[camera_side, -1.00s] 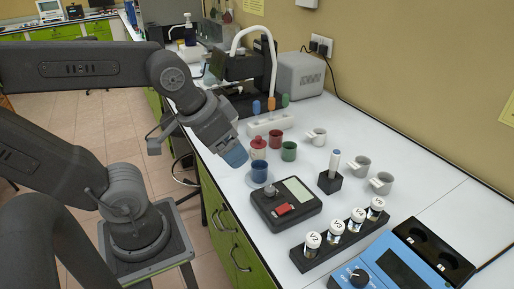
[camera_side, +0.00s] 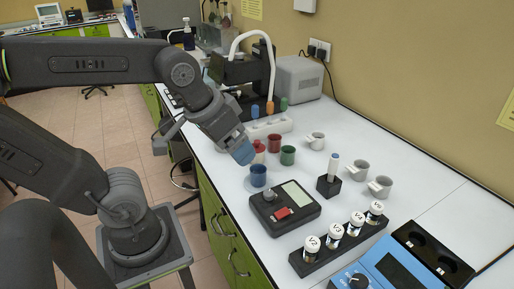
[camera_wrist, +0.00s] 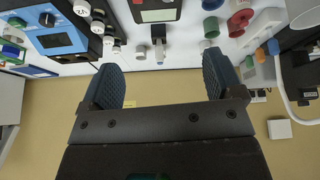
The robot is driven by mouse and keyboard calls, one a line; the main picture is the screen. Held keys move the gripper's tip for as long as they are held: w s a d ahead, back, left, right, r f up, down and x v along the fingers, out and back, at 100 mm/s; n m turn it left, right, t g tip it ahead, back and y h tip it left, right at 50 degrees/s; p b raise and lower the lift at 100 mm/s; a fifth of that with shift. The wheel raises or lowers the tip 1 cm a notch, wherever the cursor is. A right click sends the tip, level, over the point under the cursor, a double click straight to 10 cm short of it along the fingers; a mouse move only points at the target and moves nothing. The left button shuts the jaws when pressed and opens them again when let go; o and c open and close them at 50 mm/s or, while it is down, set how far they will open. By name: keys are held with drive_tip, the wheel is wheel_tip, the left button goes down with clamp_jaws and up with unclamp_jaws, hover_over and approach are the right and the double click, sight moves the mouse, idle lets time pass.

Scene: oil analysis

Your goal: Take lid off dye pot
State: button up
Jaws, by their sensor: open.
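A red pot with a lid (camera_side: 260,146) stands on the white bench in the side view, partly hidden behind my gripper. My gripper (camera_side: 241,152) is open and empty, its blue fingers above the bench edge, left of the pots and apart from them. Both fingers show spread in the wrist view (camera_wrist: 162,64). A blue pot (camera_side: 258,176) stands nearer the camera, below the gripper in the picture. The wrist view shows the green pot (camera_wrist: 210,27) at the top right.
A black scale (camera_side: 285,208) sits in front of the blue pot. Several white mugs (camera_side: 360,169), a pen stand (camera_side: 328,186) and a rack of vials (camera_side: 338,240) are to the right. A power strip (camera_side: 267,124) and white tube (camera_side: 270,60) are behind the pots.

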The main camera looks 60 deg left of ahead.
drive_tip(key=w+a+n+g, duration=0.3)
drive_tip(key=w+a+n, duration=0.5)
drive_tip(key=w+n, duration=0.2)
drive_tip(key=n+g, duration=0.2)
drive_tip(key=n, duration=0.9)
hover_over(258, 141)
wheel_tip(258, 141, down, 5)
drive_tip(key=f, duration=0.7)
drive_tip(key=shift+s+f, duration=0.25)
drive_tip(key=shift+f, duration=0.1)
drive_tip(key=shift+w+f, duration=0.2)
drive_tip(key=shift+f, duration=2.55)
drive_tip(key=c, duration=1)
drive_tip(key=shift+r, duration=0.1)
drive_tip(key=shift+c, duration=0.2)
